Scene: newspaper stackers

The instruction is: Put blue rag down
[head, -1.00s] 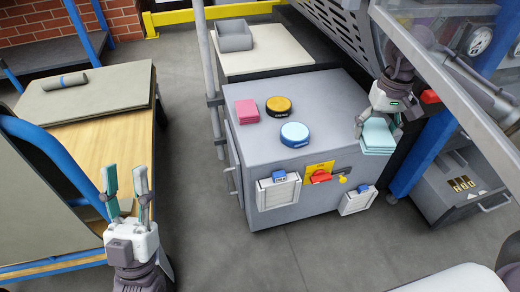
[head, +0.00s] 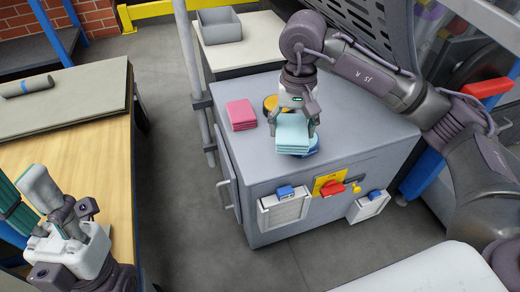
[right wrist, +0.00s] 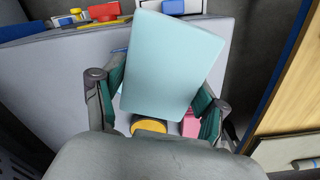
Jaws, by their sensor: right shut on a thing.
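My right gripper (head: 296,112) is shut on the folded light-blue rag (head: 292,136), over the top of the grey cabinet (head: 355,120). The rag also fills the middle of the right wrist view (right wrist: 172,62), between the two fingers. Below or behind it, a round blue tin (head: 312,152) is mostly hidden in the head view. I cannot tell whether the rag touches the tin. A folded pink rag (head: 241,115) lies to the left on the cabinet top. My left gripper (head: 32,205) is at the lower left, empty, with its fingers apart.
A round yellow-topped tin (head: 269,104) stands behind my right gripper. The cabinet front has a red handle (head: 332,188) and vents. A wooden table (head: 95,155) stands left. A grey bin (head: 219,25) sits behind. The cabinet top's right part is clear.

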